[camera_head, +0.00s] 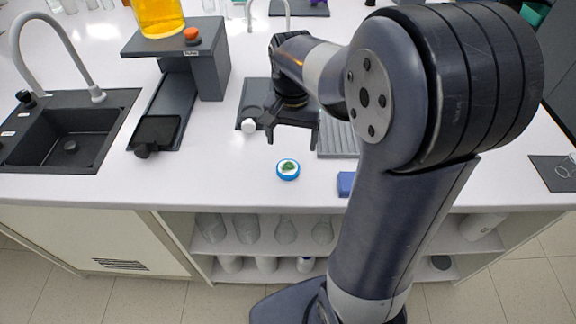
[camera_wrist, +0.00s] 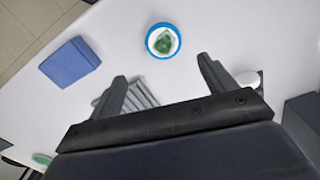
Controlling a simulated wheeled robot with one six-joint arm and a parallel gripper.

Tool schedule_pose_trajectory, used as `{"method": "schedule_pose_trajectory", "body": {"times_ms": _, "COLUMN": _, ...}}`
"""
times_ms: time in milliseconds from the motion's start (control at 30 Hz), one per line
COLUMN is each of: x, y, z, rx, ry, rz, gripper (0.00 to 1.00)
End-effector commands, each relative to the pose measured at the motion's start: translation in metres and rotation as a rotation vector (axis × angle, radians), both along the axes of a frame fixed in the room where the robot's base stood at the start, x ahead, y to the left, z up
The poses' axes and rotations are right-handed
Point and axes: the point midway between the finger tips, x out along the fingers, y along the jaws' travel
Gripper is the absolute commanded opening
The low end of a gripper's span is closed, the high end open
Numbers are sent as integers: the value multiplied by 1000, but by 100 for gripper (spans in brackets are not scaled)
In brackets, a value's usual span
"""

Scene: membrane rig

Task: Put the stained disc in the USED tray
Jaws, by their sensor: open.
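The stained disc, white with a green patch, lies in a blue ring (camera_head: 288,170) on the white counter near its front edge. It also shows in the wrist view (camera_wrist: 163,41), at the top middle. My gripper (camera_head: 293,143) is open and empty, above the counter and a little behind the disc. In the wrist view its two fingers (camera_wrist: 162,70) are spread, and the disc lies beyond their tips, apart from them. I cannot pick out the USED tray; no label is readable. A grey ridged tray (camera_head: 338,141) is partly hidden behind my arm.
A blue block (camera_head: 345,184) lies right of the disc, partly behind my arm. A dark stand (camera_head: 212,70) bears an amber vessel (camera_head: 158,15). A sink (camera_head: 60,140) is at left. A dark mat (camera_head: 553,173) is at far right. The counter left of the disc is clear.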

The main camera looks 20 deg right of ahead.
Motion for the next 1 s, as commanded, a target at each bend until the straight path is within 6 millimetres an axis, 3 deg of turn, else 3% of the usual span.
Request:
{"method": "schedule_pose_trajectory", "body": {"times_ms": 100, "x": 0, "y": 0, "z": -21, "rx": 2, "ry": 5, "rz": 1, "gripper": 79}}
{"method": "schedule_pose_trajectory", "body": {"times_ms": 367, "x": 0, "y": 2, "z": -42, "rx": 3, "ry": 3, "rz": 2, "gripper": 79}}
{"method": "schedule_pose_trajectory", "body": {"times_ms": 633, "x": 2, "y": 7, "z": -80, "rx": 2, "ry": 4, "rz": 0, "gripper": 79}}
{"method": "schedule_pose_trajectory", "body": {"times_ms": 1000, "x": 3, "y": 7, "z": -88, "rx": 3, "ry": -1, "rz": 1, "gripper": 76}}
